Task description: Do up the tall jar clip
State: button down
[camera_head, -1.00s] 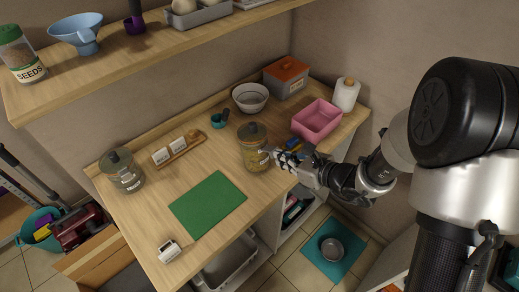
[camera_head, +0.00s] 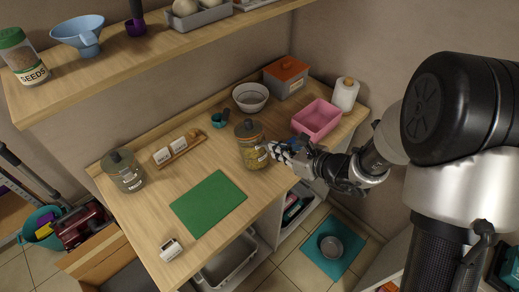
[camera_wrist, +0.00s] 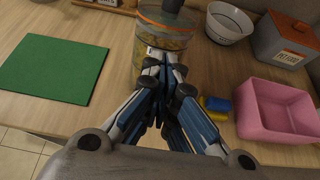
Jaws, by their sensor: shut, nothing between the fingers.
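The tall jar (camera_head: 252,146) is glass with yellowish contents and a dark lid, standing on the wooden counter. In the wrist view the jar (camera_wrist: 151,36) has an orange band below the lid. My gripper (camera_head: 270,148) is shut and empty, its tips right at the jar's near right side, below the lid. In the wrist view my gripper (camera_wrist: 165,62) overlaps the jar's front, beside a small pale piece on the glass. I cannot tell whether the tips touch it. The clip's state is not clear, as the fingers hide part of the jar front.
A second, shorter jar (camera_head: 124,171) stands at the left. A green board (camera_head: 208,203) lies in front. A pink bin (camera_head: 318,118), a white bowl (camera_head: 250,97) and a grey box (camera_head: 286,79) stand behind. Blue and yellow items (camera_wrist: 215,106) lie right of my gripper.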

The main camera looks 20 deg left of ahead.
jog(key=shift+w+a+r+p, duration=0.25)
jog(key=shift+a+r, duration=0.15)
jog(key=shift+r, duration=0.1)
jog(key=shift+w+a+r+p, duration=0.1)
jog(key=shift+a+r+p, duration=0.1)
jog(key=shift+a+r, duration=0.25)
jog(key=shift+r, duration=0.1)
jog(key=shift+w+a+r+p, duration=0.2)
jog(key=shift+a+r+p, duration=0.2)
jog(key=shift+r, duration=0.2)
jog(key=p+v, duration=0.1)
jog(key=v, duration=0.6)
jog(key=shift+r+p, duration=0.2)
jog(key=shift+p, duration=0.15)
jog(key=shift+a, duration=0.1)
